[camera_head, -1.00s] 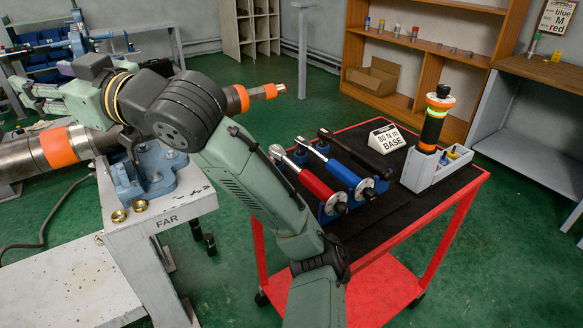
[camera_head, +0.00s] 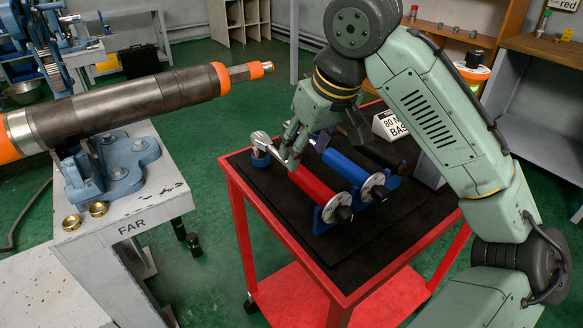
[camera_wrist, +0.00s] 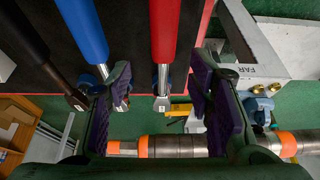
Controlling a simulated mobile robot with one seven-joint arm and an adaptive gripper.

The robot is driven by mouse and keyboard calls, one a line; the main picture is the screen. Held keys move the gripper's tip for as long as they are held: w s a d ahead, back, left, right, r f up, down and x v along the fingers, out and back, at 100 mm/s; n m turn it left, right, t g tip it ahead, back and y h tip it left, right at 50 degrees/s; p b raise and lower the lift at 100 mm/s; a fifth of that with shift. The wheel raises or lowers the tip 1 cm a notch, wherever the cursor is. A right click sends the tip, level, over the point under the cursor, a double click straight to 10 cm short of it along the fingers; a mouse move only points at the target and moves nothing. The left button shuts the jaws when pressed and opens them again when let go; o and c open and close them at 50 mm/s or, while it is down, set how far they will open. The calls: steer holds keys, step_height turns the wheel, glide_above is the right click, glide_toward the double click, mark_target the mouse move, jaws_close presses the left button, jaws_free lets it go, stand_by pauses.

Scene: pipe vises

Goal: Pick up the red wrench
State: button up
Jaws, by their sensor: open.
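The red wrench (camera_head: 312,187) lies in a holder on the cart, its silver head toward the far left edge. In the wrist view its red handle (camera_wrist: 164,32) and silver neck run between my fingers, with a gap on each side. My gripper (camera_head: 288,152) is open and points down over the silver neck near the handle's far end. In the wrist view my gripper (camera_wrist: 163,78) has nothing clamped. The blue wrench (camera_head: 346,167) lies just right of the red one; in the wrist view it runs close beside the left finger, which partly hides its silver part.
A black wrench (camera_head: 385,154) lies beyond the blue one. The red cart (camera_head: 283,236) has a dark mat with free room in front. A thick pipe with orange bands (camera_head: 130,100) in a blue vise stands left, above the grey FAR table (camera_head: 160,205). A base sign (camera_head: 390,125) stands behind.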

steer(key=x, duration=0.6)
steer(key=shift+w+a+f+p, duration=0.1)
steer(key=shift+a+f+p, duration=0.05)
steer(key=shift+a+p, duration=0.2)
steer(key=shift+c, duration=0.3)
jaws_close()
